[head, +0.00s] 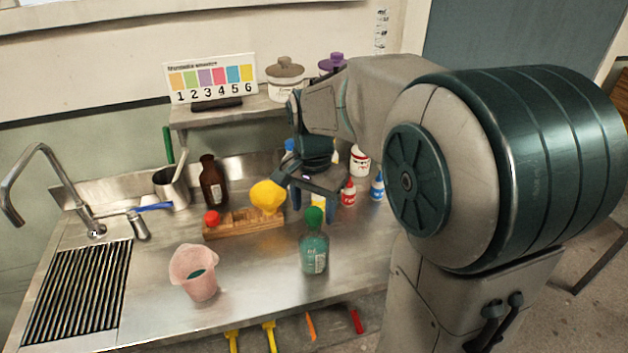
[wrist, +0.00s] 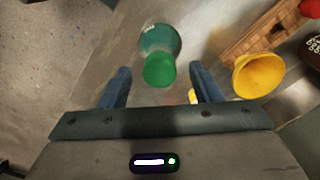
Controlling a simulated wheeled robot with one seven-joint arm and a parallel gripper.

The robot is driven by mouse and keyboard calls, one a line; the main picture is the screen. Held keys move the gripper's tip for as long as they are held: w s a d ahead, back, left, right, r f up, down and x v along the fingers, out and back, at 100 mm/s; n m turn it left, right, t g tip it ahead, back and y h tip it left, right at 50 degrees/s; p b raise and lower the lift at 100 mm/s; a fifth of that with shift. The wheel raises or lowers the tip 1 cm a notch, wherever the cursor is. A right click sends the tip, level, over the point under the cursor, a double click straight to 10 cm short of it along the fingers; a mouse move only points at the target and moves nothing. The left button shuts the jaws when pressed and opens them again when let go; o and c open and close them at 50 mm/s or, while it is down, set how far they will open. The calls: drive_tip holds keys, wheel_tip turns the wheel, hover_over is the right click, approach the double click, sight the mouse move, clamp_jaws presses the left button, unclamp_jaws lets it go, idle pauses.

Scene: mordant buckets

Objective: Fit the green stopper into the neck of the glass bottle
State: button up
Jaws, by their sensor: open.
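The green stopper (head: 314,216) sits at the top of the glass bottle (head: 314,256), which holds teal liquid and has a white label. In the wrist view the stopper (wrist: 160,71) covers the mouth of the bottle (wrist: 159,40), so the neck is hidden and I cannot tell how deep it sits. The bottle stands upright on the steel counter. My gripper (head: 313,206) is open just above the stopper. In the wrist view its two fingers (wrist: 158,80) lie to either side of the stopper, with visible gaps and no contact seen.
A pink beaker (head: 194,277) stands front left. A brown bottle (head: 213,182) and small bottles (head: 348,192) stand further back. The counter's front is clear around the bottle.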

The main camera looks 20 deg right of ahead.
wheel_tip(320, 180, up, 13)
drive_tip(key=shift+f, duration=0.15)
drive_tip(key=shift+s, duration=0.1)
drive_tip(key=s+f+n+t, duration=0.3)
drive_tip(key=s+f+n, duration=0.6)
drive_tip(key=s+f, duration=0.4)
drive_tip(key=shift+s+d, duration=0.2)
drive_tip(key=shift+s, duration=0.4)
